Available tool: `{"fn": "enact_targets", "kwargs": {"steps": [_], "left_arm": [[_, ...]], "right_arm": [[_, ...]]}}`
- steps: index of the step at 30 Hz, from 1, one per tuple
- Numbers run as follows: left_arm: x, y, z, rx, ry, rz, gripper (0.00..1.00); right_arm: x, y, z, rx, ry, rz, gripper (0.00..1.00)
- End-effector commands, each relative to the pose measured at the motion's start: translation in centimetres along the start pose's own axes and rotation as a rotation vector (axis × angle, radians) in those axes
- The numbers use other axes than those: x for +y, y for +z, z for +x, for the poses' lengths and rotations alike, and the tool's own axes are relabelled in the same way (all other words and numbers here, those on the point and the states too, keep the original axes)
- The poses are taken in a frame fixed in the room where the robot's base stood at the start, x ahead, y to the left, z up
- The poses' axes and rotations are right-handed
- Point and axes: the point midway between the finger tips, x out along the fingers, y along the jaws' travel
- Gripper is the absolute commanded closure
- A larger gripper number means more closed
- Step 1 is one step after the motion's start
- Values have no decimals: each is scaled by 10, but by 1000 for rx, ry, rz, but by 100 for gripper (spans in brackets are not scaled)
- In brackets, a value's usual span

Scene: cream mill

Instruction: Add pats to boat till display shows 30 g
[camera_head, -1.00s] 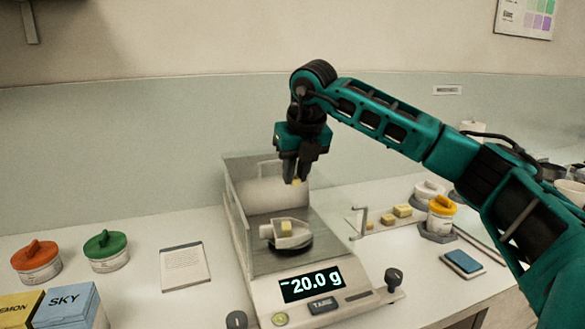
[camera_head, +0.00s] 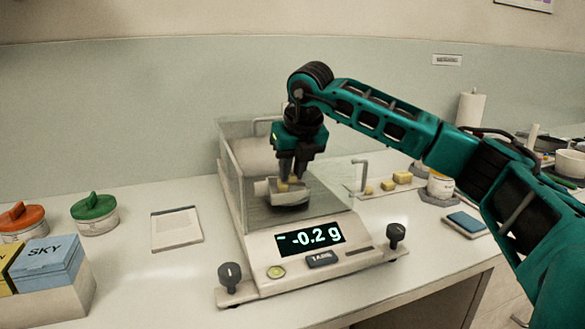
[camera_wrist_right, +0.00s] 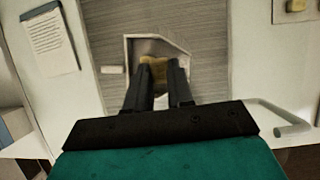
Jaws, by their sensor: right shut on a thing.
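The weighing boat (camera_head: 268,190), a pale open scoop, sits on the dark round pan (camera_head: 290,207) inside the glass-sided balance (camera_head: 262,245). The balance display (camera_head: 309,238) reads -0.2 g, with a separate dash at its left. My right gripper (camera_head: 290,178) is down at the boat, its fingertips shut on a small yellow pat (camera_head: 293,179). Yellow also shows between the fingertips in the right wrist view (camera_wrist_right: 155,70). Another pat (camera_head: 283,187) appears to lie in the boat, partly hidden by the fingers. My left gripper is not in view.
Several pats (camera_head: 402,177) lie on a board right of the balance, near a bent metal handle (camera_head: 361,174). Glass walls (camera_head: 233,175) flank the boat. Lidded jars (camera_head: 95,214), a card (camera_head: 176,228) and boxes (camera_head: 47,264) stand left.

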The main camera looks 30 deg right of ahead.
Motion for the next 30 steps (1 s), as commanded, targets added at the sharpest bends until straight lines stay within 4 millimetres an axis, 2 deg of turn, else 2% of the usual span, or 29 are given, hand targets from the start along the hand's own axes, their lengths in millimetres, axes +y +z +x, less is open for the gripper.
{"fn": "enact_targets", "kwargs": {"steps": [1, 3, 14, 15, 18, 24, 30], "left_arm": [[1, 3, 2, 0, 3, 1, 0], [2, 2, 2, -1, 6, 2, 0], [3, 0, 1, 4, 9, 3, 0], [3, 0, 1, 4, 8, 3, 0], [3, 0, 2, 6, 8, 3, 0], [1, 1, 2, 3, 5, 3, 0], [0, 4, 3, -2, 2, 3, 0]], "right_arm": [[0, -10, 14, 29, -8, -7, 100], [0, -11, 16, 33, -10, -8, 100], [1, -13, 17, 40, -9, -10, 100], [1, -13, 17, 40, -9, -10, 78], [1, -13, 17, 40, -9, -10, 68], [2, -13, 17, 39, -8, -12, 49], [3, -13, 17, 39, -7, -14, 49]]}}
